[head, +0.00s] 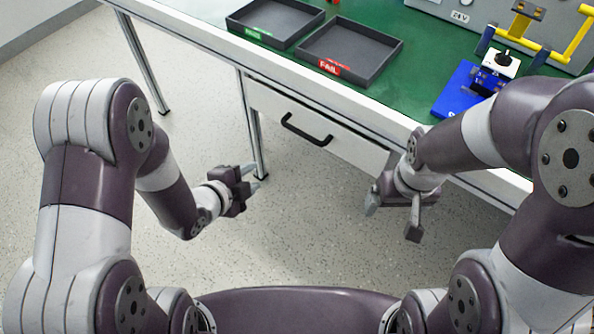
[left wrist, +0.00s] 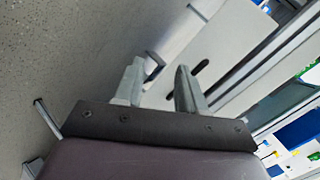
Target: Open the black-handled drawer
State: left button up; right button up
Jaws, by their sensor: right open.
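The drawer (head: 268,103) is a pale front under the green-topped table, with a black bar handle (head: 305,131). It looks shut. My left gripper (head: 254,178) is open and empty, in front of the table leg, to the left of and lower in the picture than the handle, apart from it. In the left wrist view my left gripper's two fingers (left wrist: 158,88) stand apart, with pale panels and small dark parts beyond them; I cannot tell for sure which is the handle. My right gripper (head: 392,220) is open and empty, to the right of and below the handle.
On the green table (head: 225,52) stand two black trays, one labelled FAIL (head: 350,52) and a left one (head: 275,20). A blue base with a black-and-white device (head: 500,65) and yellow bars (head: 577,35) stand at the right. The speckled floor before the drawer is clear.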

pick_arm(q)
jog(key=d+r+m+t+h, duration=0.3)
jog(key=d+r+m+h, duration=0.1)
jog(key=m, duration=0.2)
jog(key=b+x, duration=0.3)
jog(key=x, duration=1)
jog(key=shift+w+a, duration=0.2)
jog(key=shift+a, duration=0.25)
pick_arm(e)
notch_tip(320, 180, down, 5)
jog(key=shift+r, duration=0.2)
pick_arm(q)
jog(key=shift+f, duration=0.1)
grip_shut()
